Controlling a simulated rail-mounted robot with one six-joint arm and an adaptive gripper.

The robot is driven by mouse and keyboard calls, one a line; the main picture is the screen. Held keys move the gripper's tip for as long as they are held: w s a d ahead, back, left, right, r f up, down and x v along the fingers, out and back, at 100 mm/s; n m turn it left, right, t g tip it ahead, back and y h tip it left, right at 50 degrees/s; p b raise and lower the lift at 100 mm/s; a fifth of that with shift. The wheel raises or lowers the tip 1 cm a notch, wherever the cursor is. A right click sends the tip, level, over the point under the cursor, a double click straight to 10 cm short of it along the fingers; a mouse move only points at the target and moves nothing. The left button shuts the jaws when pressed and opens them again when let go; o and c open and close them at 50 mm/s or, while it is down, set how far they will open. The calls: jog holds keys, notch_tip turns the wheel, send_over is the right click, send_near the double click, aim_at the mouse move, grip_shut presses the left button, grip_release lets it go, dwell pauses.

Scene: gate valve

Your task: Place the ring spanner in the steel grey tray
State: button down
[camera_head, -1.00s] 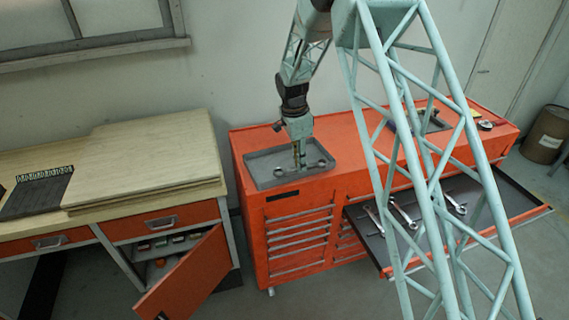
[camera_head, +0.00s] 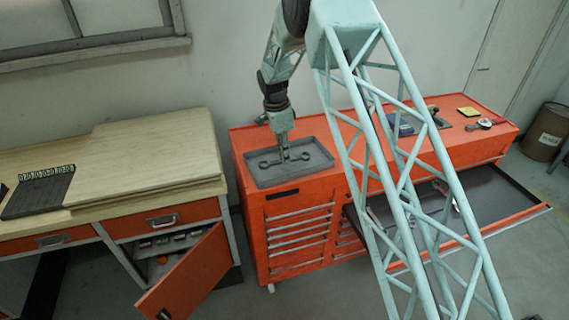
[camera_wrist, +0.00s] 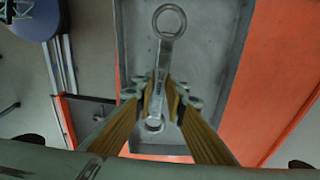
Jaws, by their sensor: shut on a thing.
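The ring spanner, with a ring at each end, is in my gripper (camera_head: 284,156). In the wrist view the ring spanner (camera_wrist: 164,65) lies lengthwise between the fingers of my gripper (camera_wrist: 160,92), which is shut on its shaft. One ring points away at the top and the other is down between the fingers. The steel grey tray (camera_head: 319,153) sits on the left end of the orange cabinet top. In the head view the spanner (camera_head: 264,163) is within the tray's outline, low down. I cannot tell whether it touches the tray floor. The tray (camera_wrist: 208,45) also shows beneath it in the wrist view.
The orange tool cabinet (camera_head: 300,199) has an open drawer (camera_head: 485,188) at the right, partly hidden by my arm. A yellow block (camera_head: 468,112) and other small items lie on the right of its top. A wooden bench (camera_head: 150,150) stands at the left.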

jog(key=shift+f+p, duration=0.45)
jog(key=shift+f, duration=1.3)
jog(key=shift+f, duration=0.15)
jog(key=c, duration=2.6)
grip_release()
notch_tip(320, 180, up, 12)
jog(key=a+b, duration=0.1)
jog(key=shift+s+a, duration=0.15)
jog(key=shift+s, duration=0.15)
jog(key=shift+r, duration=0.2)
